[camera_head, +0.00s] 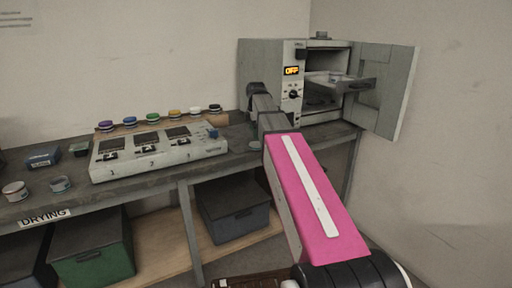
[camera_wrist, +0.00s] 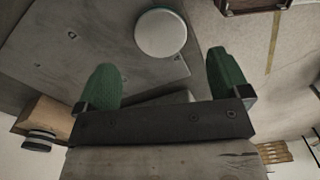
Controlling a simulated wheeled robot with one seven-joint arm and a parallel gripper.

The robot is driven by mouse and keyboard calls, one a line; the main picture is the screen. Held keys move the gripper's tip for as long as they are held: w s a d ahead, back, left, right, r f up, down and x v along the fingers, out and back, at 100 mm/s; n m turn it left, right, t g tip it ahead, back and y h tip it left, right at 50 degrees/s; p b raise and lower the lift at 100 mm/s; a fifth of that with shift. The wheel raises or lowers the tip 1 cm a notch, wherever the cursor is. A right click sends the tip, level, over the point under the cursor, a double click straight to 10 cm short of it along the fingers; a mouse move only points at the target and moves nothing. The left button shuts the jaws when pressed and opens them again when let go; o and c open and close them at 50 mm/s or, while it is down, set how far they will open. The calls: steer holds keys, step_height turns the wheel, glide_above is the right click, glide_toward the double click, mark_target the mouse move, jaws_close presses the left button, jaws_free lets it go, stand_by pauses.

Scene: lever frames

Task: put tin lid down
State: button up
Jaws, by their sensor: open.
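A pale round disc with a grey rim, likely the tin lid (camera_wrist: 161,33), lies on a grey surface (camera_wrist: 75,45) in the wrist view, close to that surface's edge. My gripper (camera_wrist: 163,62) is open, with its two green fingers spread wide. The lid shows beyond the fingertips, between their lines, and nothing is clearly held. In the head view a small round grey piece (camera_head: 255,146) on the bench (camera_head: 236,131) below my arm may be the same lid. My fingers cannot be made out in the head view; my arm covers that area.
The small oven (camera_head: 267,75) stands behind, its door (camera_head: 393,90) open to the right and a rack inside. A numbered three-station unit (camera_head: 160,152) is left of my arm, with several coloured tins behind. Open tins (camera_head: 15,191) stand at the DRYING label.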

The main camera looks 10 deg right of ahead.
mark_target(255, 144)
steer(key=shift+a+f, duration=0.15)
steer(key=shift+f, duration=1.4)
steer(key=shift+a+f, duration=0.1)
steer(key=shift+f, duration=1.45)
steer(key=c, duration=1.1)
steer(key=shift+o, duration=0.2)
steer(key=shift+r, duration=0.1)
